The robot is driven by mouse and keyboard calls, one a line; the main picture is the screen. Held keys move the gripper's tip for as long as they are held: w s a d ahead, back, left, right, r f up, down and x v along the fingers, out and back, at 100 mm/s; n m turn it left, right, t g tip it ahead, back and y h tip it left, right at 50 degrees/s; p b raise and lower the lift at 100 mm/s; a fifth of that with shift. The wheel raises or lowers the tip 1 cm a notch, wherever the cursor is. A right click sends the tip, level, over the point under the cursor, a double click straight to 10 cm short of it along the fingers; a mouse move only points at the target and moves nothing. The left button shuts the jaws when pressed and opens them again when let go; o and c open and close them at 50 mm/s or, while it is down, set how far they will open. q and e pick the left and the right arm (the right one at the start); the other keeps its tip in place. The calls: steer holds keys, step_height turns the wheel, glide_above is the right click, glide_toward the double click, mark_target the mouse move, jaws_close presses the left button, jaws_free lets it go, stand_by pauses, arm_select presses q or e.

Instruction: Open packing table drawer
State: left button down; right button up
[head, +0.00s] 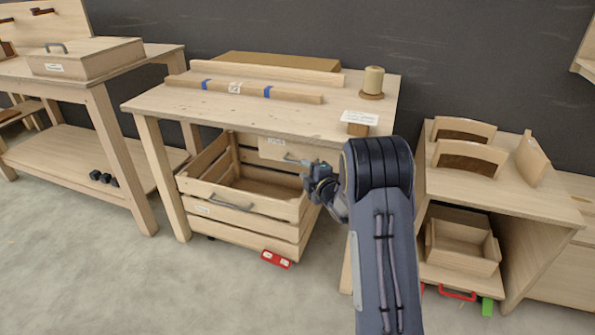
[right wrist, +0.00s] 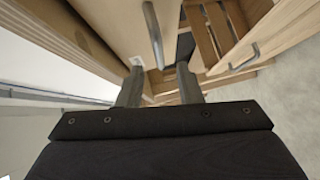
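The packing table (head: 240,113) stands in the middle of the head view. Its small pale drawer (head: 272,148) sits under the tabletop and looks shut. The drawer has a metal bar handle (head: 298,161), which also shows in the right wrist view (right wrist: 153,32). My right gripper (head: 314,180) is just right of and below the handle, its fingers partly hidden. In the right wrist view my right gripper (right wrist: 160,76) has its fingers apart with nothing held. The handle's end appears between the fingertips; contact cannot be told. My left gripper is not in view.
A slatted wooden crate (head: 250,218) with a metal handle stands under the table, below the drawer. A red tagged item (head: 276,259) is at its foot. Open floor (head: 120,285) is in front.

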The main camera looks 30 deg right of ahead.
mark_target(298, 163)
steer(key=w, duration=0.6)
steer(key=shift+w+d+f, duration=0.15)
steer(key=shift+f, duration=0.2)
jaws_close()
